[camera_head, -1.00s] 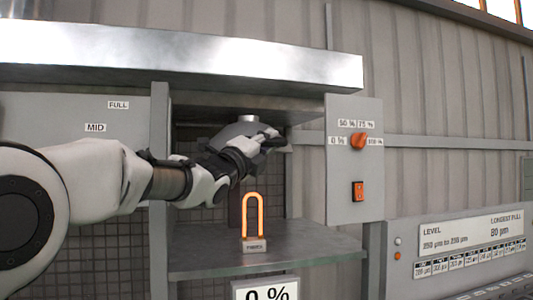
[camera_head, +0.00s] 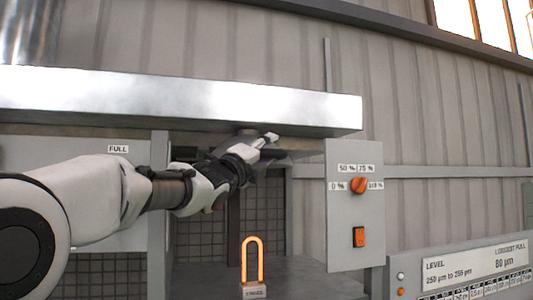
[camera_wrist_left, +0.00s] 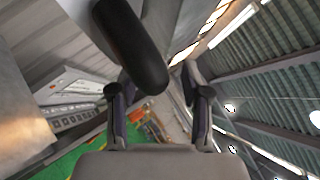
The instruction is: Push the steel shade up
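The steel shade (camera_head: 190,98) is the broad shiny horizontal piece across the head view, above the recess. It sits just above the FULL label (camera_head: 118,149). My left gripper (camera_head: 271,138) is at its underside, near the top of the recess; whether it touches is hard to tell. In the wrist view the left fingers (camera_wrist_left: 156,78) stand apart. A dark rounded bar (camera_wrist_left: 130,45) reaches down from the top in front of them; I cannot tell what it belongs to. My right gripper is not in view.
A control box (camera_head: 354,205) with an orange knob and switch is to the right. A level panel (camera_head: 473,265) is at the lower right.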

